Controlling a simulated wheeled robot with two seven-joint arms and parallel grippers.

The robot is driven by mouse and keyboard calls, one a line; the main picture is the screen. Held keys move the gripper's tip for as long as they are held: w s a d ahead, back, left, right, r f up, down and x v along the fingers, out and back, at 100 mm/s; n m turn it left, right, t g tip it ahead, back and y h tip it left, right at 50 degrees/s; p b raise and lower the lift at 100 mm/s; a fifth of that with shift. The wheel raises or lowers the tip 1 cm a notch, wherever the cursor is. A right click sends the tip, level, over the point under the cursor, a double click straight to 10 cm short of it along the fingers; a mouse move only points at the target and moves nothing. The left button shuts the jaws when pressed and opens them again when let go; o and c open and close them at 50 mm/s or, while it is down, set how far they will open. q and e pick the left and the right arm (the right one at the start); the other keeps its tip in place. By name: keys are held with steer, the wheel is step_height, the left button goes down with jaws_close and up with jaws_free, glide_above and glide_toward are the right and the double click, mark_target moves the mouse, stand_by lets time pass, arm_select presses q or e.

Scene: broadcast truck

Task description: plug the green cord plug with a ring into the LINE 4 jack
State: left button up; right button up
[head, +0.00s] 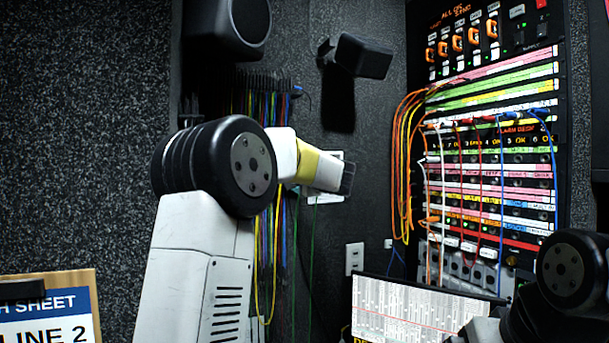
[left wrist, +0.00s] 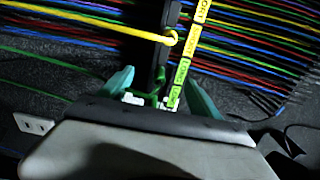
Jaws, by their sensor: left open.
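In the left wrist view, the green cord plug with a ring (left wrist: 157,98) appears as a dark green loop on the black rack bar, partly hidden by my gripper's body. My left gripper (left wrist: 158,76) is open, its teal fingers on either side of the bar and green loop. I see no grip on it. In the head view, my left arm reaches to the hanging cords, and its fingers cannot be made out. Thin green cords (head: 295,250) hang below it. The jack panel (head: 487,195) is on the right; its labels are too small to identify LINE 4. My right gripper is out of view.
A yellow cord with a ring (left wrist: 171,38) hangs close by, beside a yellow-green label strip (left wrist: 183,62). Orange cords (head: 402,150) and other patched cords cross the jack panel. A board (head: 45,315) reading "LINE 2" is at lower left.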

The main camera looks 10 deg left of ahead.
arm_select(q)
steer(key=v, duration=0.4)
stand_by(0.3)
steer(key=s+a+f+n+g+h, duration=0.2)
steer(key=s+a+f+n+g, duration=0.1)
steer(key=s+f, duration=0.55)
steer(key=s+a+f+n+g+h, duration=0.2)
steer(key=s+a+f+g, duration=0.3)
steer(key=s, duration=0.6)
steer(key=s+d+f+n+h, duration=0.2)
steer(key=s+d+f+h, duration=0.2)
steer(key=s, duration=0.6)
steer(key=s+d+f+n+h, duration=0.3)
steer(key=s+d+f+h, duration=0.1)
steer(key=s+d+f, duration=0.4)
steer(key=shift+s+d+f+n+g, duration=0.35)
steer(key=shift+s+f, duration=0.3)
steer(key=shift+s, duration=0.3)
